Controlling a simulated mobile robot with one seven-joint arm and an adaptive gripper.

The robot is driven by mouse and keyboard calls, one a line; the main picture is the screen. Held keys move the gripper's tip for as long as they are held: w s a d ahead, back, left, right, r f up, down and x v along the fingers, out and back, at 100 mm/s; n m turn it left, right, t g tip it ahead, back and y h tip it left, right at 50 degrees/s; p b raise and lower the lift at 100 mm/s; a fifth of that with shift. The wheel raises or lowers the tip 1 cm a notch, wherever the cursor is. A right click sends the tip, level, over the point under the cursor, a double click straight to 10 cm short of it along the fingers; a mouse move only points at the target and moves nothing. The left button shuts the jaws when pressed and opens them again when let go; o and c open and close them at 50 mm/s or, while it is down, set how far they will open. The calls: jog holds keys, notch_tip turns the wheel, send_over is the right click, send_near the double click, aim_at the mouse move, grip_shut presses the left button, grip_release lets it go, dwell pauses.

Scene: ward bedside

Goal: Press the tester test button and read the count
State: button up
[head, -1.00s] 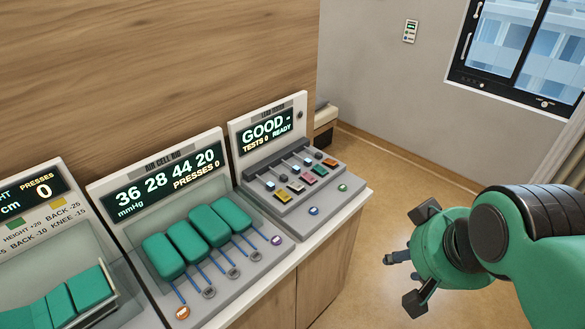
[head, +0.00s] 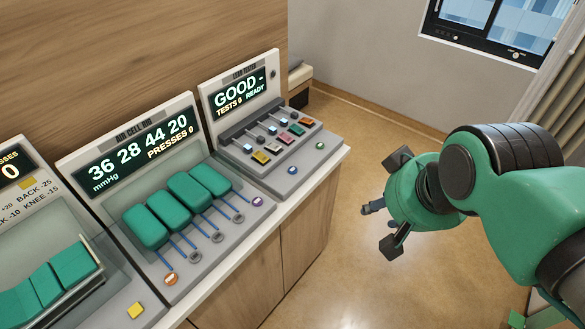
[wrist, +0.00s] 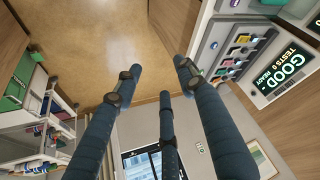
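The tester (head: 243,85) stands at the right end of the counter. Its screen reads "GOOD -", "TESTS 0" and "READY". A blue round button (head: 292,170) and a green round button (head: 320,145) sit on its front ledge; their labels are too small to read. Several coloured clips and leads lie on its deck. My gripper (head: 372,207) is right of the counter, over open floor, apart from the tester. In the wrist view its dark fingers (wrist: 158,84) are spread and empty, and the tester's screen (wrist: 285,72) shows at the right.
The air cell rig (head: 130,160), with green cells and "PRESSES 0", stands left of the tester. Another panel with a green bed model (head: 45,285) is farther left. The wooden counter front (head: 305,235) drops to clear floor (head: 340,285). A window is at the back right.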

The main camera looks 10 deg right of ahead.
jog(key=shift+c, duration=0.5)
grip_shut()
dwell(0.8)
